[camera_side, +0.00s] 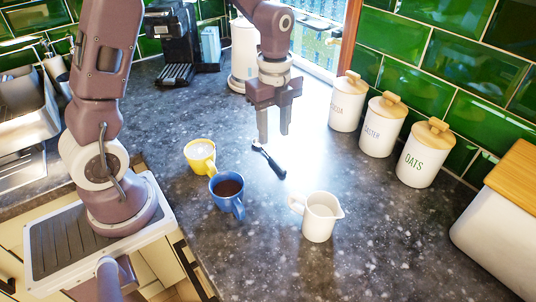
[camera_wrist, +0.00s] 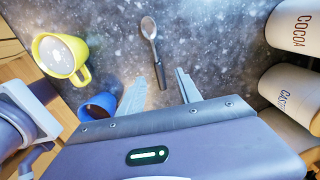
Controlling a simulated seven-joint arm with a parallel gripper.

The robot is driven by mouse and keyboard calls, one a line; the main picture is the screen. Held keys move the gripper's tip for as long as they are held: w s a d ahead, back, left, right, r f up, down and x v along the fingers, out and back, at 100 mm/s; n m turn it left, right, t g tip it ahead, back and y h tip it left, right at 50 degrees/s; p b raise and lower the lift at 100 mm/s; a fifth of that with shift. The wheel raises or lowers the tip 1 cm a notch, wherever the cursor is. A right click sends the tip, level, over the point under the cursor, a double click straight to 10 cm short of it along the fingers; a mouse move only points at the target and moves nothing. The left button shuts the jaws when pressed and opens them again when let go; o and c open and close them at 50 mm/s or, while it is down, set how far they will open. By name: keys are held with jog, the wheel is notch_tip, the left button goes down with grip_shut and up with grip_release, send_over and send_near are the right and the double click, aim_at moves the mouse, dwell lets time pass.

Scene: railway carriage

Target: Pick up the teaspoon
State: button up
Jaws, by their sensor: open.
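The teaspoon (camera_side: 271,163) lies on the dark speckled worktop, its dark handle towards the camera in the side view. In the wrist view the teaspoon (camera_wrist: 152,42) shows a metal bowl at the top and a dark handle end pointing down between the fingers. My gripper (camera_side: 274,135) is open and empty, pointing down above the worktop near the spoon. In the wrist view the fingers of my gripper (camera_wrist: 161,75) stand to either side of the handle end. I cannot tell the exact height above the spoon.
A yellow mug (camera_side: 200,157) and a blue mug (camera_side: 227,194) with dark liquid stand left of the spoon. A white jug (camera_side: 319,216) stands in front, to the right. Several white canisters with wooden lids, including the oats one (camera_side: 424,158), line the right wall.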

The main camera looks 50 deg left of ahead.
aim_at(272, 157)
jog(key=f, duration=0.7)
jog(key=shift+s, duration=0.2)
grip_shut()
